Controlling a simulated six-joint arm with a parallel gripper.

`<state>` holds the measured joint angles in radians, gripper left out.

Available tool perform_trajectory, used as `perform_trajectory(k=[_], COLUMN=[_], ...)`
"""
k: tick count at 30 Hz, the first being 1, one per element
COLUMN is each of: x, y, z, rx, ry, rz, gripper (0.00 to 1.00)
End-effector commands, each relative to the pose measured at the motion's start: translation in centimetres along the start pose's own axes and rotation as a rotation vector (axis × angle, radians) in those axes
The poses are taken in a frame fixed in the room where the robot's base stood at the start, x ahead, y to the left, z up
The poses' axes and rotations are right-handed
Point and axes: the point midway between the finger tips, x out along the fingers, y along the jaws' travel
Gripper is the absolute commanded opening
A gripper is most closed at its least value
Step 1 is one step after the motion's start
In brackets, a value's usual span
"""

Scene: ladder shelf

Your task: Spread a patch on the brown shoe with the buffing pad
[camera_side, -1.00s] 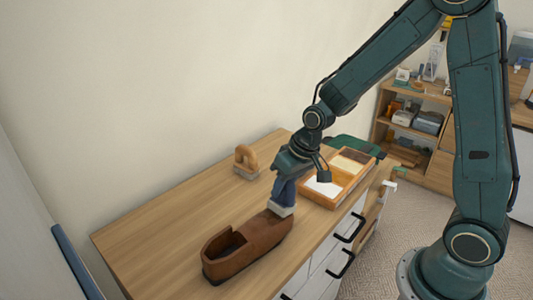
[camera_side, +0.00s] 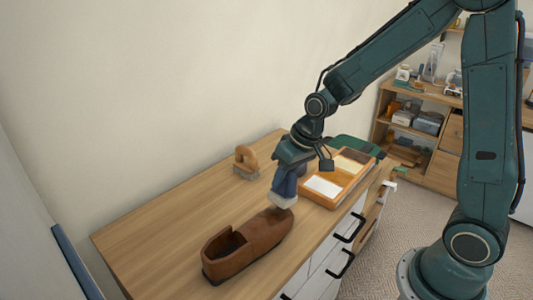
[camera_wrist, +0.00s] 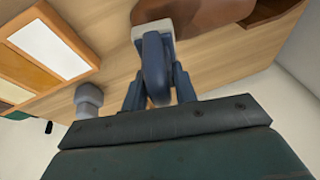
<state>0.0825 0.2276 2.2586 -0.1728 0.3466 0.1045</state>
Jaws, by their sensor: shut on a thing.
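The brown shoe (camera_side: 245,245) lies on the wooden tabletop, its opening toward the front left and its toe toward the back right. My gripper (camera_side: 287,184) is shut on the blue handle of the buffing pad (camera_side: 282,201), whose pale pad faces down. The pad is at the shoe's toe end, seemingly just above it; I cannot tell whether they touch. In the wrist view the buffing pad (camera_wrist: 153,60) is between my fingers, with its pale pad overlapping the edge of the brown shoe (camera_wrist: 185,15).
An orange-brown tray (camera_side: 318,200) with white, tan and dark compartments sits right of my gripper. A brush with a curved wooden handle (camera_side: 245,158) stands at the back. The tabletop's left part (camera_side: 150,235) is clear. A shelf unit (camera_side: 415,130) stands beyond.

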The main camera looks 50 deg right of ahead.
Motion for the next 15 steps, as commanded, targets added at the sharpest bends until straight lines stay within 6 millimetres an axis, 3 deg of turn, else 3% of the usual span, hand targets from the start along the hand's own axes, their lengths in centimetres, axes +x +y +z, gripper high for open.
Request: perform_trajectory(k=[15], x=[-4.0], y=[0.0], z=[-1.3], rx=[0.000], ry=[0.003], rz=[0.000], gripper=[0.00])
